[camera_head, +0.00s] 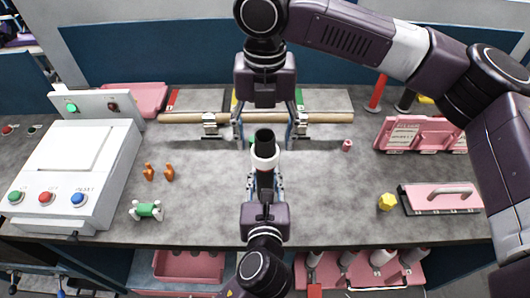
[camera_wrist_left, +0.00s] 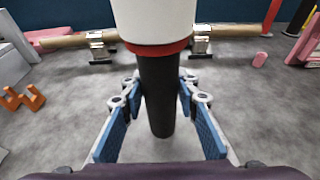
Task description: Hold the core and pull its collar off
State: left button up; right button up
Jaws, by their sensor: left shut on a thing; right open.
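The core is an upright black cylinder (camera_head: 264,136) in the middle of the head view; it also shows in the left wrist view (camera_wrist_left: 158,95). A white collar (camera_head: 265,158) surrounds its upper part. In the left wrist view the collar (camera_wrist_left: 153,18) has a red lower rim, and its top is cut off. My left gripper (camera_head: 266,183) is shut on the core below the collar; its blue-padded fingers flank the core in the left wrist view (camera_wrist_left: 160,92). My right gripper (camera_head: 266,138) is open and points down, its fingers apart on either side of the core's top.
A wooden rod (camera_head: 185,118) on metal stands lies behind the core. A white control box (camera_head: 75,165) stands left, with orange pieces (camera_head: 168,173) and a green-and-white part (camera_head: 146,210) nearby. A yellow piece (camera_head: 387,202) and a pink handled plate (camera_head: 440,197) lie right.

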jog(key=shift+f, duration=1.95)
jog(key=shift+c, duration=0.7)
jog(key=c, duration=1.2)
